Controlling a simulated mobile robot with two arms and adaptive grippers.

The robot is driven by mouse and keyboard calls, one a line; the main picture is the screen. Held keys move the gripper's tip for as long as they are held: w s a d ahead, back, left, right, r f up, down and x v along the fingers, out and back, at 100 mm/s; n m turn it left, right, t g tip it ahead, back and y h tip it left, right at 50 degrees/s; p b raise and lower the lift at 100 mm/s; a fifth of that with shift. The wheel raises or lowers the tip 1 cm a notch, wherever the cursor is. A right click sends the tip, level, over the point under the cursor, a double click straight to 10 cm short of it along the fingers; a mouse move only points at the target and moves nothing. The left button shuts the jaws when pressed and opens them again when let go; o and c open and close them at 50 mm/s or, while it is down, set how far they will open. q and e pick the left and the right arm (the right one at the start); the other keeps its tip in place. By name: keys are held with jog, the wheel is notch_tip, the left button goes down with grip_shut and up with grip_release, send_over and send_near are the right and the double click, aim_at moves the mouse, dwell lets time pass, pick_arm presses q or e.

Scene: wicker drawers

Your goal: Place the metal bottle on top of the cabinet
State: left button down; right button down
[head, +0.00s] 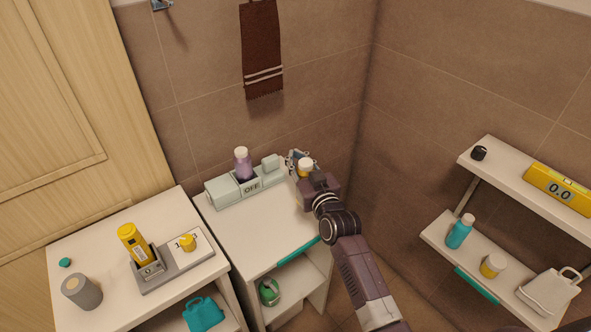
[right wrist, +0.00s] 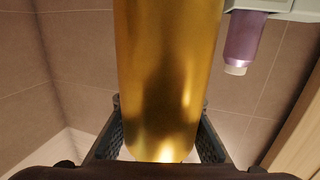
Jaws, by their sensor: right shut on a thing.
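The metal bottle (right wrist: 168,75) is shiny gold and fills the middle of the right wrist view, between the two fingers of my right gripper (right wrist: 160,145). In the head view, my right gripper (head: 301,164) is over the back right corner of the white middle cabinet (head: 250,232), shut on the bottle. Only a small part of the bottle (head: 305,172) shows there, mostly hidden by the gripper. I cannot tell whether its base touches the cabinet top. My left gripper is not in view.
A grey-green tray (head: 222,193) with a purple bottle (head: 242,165) stands along the cabinet's back edge. The cabinet top's middle and front are clear. A left cabinet (head: 110,250) holds a yellow bottle (head: 132,240) and a grey cylinder (head: 82,291). Wall shelves (head: 510,165) are at right.

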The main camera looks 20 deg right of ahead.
jog(key=shift+f, duration=2.25)
jog(key=shift+f, duration=0.1)
jog(key=c, duration=1.7)
grip_release()
jog(key=shift+f, duration=0.1)
jog(key=shift+o, duration=0.2)
jog(key=s+b, duration=0.1)
jog(key=s, duration=1.1)
jog(key=shift+d+r, duration=0.45)
